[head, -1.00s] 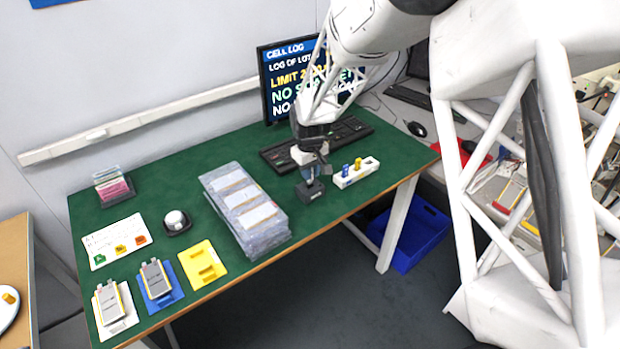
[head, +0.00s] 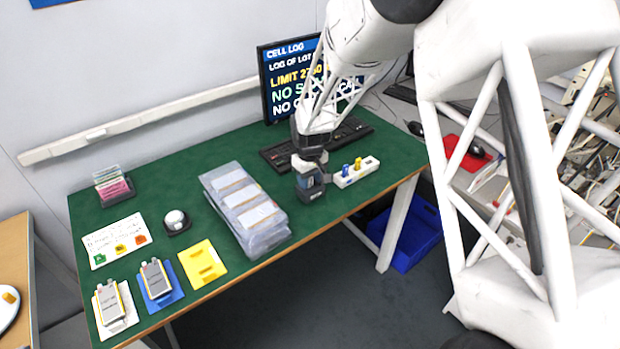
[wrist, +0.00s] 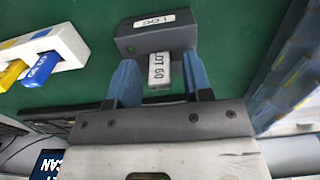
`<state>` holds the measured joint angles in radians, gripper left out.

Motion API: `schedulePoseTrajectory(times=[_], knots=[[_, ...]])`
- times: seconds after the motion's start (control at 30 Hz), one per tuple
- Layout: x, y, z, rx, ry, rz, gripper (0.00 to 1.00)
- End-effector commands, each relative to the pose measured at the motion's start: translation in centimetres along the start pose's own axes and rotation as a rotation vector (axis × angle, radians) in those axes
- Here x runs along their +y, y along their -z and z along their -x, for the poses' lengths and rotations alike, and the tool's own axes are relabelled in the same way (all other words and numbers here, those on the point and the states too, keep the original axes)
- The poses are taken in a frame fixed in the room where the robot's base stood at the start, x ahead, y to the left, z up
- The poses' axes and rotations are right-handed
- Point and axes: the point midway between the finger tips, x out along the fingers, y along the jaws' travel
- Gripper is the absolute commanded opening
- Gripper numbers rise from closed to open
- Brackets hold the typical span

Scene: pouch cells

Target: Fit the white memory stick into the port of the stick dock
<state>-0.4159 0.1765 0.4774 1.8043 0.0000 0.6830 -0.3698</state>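The dark grey stick dock (wrist: 150,36), labelled LOG, lies on the green mat ahead of my gripper in the wrist view. The white memory stick (wrist: 160,72), with dark lettering, meets the dock's near face; how deep it sits in the port is hidden. My gripper (wrist: 160,85) has its two blue fingers either side of the stick, with a visible gap on each side, so it is open around it. In the head view my gripper (head: 310,180) is low over the table at the dock, and the stick cannot be made out.
A white block holding blue and yellow sticks (head: 356,172) stands just right of the dock. A stack of clear trays (head: 243,210) stands to the left. The keyboard (head: 335,140) and monitor (head: 300,80) are behind. The table's front edge is close in front.

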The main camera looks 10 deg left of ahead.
Motion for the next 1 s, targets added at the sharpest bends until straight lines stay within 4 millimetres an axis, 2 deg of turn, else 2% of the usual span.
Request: schedulePoseTrajectory(times=[0.27, 0.47, 0.67, 1.0], knots=[[0.0, 0.0, 0.1, 0.0, 0.0, 0.0, 0.46], [0.0, 0.0, 0.9, 0.0, 0.0, 0.0, 0.46], [0.0, 0.0, 3.1, 0.002, -0.001, 0.0, 0.46], [0.0, 0.0, 8.6, 0.002, -0.001, 0.0, 0.46]])
